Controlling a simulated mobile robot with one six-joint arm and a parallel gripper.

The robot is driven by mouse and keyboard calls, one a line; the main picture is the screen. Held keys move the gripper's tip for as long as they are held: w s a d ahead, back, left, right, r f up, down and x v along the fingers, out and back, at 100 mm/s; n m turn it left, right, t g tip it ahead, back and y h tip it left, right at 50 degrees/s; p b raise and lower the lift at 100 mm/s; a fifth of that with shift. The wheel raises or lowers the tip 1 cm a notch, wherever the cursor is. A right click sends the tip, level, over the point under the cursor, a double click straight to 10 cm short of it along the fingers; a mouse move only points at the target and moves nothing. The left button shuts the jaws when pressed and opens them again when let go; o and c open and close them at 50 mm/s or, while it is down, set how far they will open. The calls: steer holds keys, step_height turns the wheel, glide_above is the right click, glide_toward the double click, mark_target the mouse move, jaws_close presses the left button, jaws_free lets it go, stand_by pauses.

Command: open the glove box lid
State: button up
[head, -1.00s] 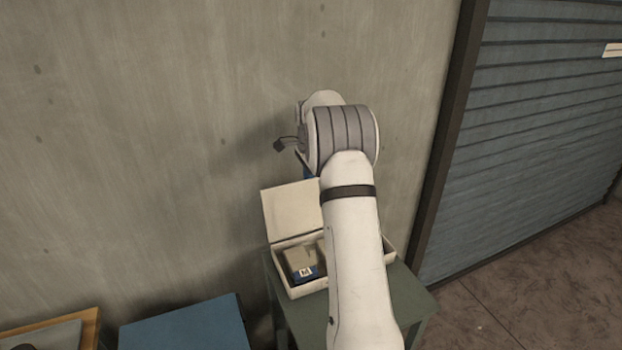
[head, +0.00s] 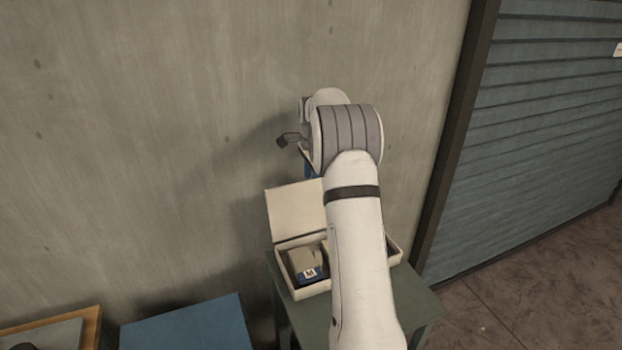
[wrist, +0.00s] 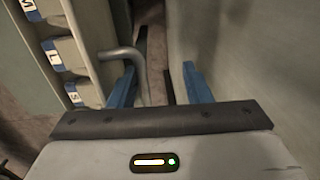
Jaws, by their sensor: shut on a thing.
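The glove box (head: 307,292) is a pale open-topped case on a green stand. Its pale lid (head: 295,209) stands raised at the back, near the wall; my arm covers its right part. Inside are grey packs with blue labelled fronts (head: 305,267). In the wrist view, labels M, L and S (wrist: 53,50) show at the left. My gripper (wrist: 160,82) has two blue fingers, set apart, around a grey curved handle (wrist: 123,53) whose end runs between them. What the handle is fixed to is partly hidden. In the head view my arm hides the fingers' grip.
A green stand (head: 415,302) carries the box. A concrete wall (head: 150,120) rises close behind it. A blue-topped surface (head: 190,328) and a wood-edged tray (head: 85,318) are at the lower left. A slatted blue-grey shutter (head: 530,120) stands at the right, with open floor (head: 540,280) before it.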

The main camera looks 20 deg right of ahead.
step_height(320, 180, up, 7)
steer(key=b, duration=0.1)
steer(key=shift+s, duration=0.25)
steer(key=shift+a, duration=0.15)
steer(key=s+a+r+n+t+b, duration=0.1)
steer(key=s+a+r+n, duration=0.2)
steer(key=s+a+n, duration=0.35)
steer(key=s+a+r+n+t+b, duration=0.15)
steer(key=s+a+n, duration=0.25)
steer(key=s+a, duration=0.6)
steer(key=s+a+f+n, duration=0.1)
steer(key=s+f+n, duration=0.1)
steer(key=s, duration=0.5)
steer(key=s+a+f+n, duration=0.1)
steer(key=s+f+n, duration=0.2)
steer(key=s, duration=0.4)
steer(key=s+a+f+n+b, duration=0.1)
steer(key=s+f+n, duration=0.1)
steer(key=s, duration=0.5)
steer(key=shift+s+a+f+n, duration=0.25)
steer(key=shift+s+a+n, duration=0.15)
steer(key=shift+n, duration=0.25)
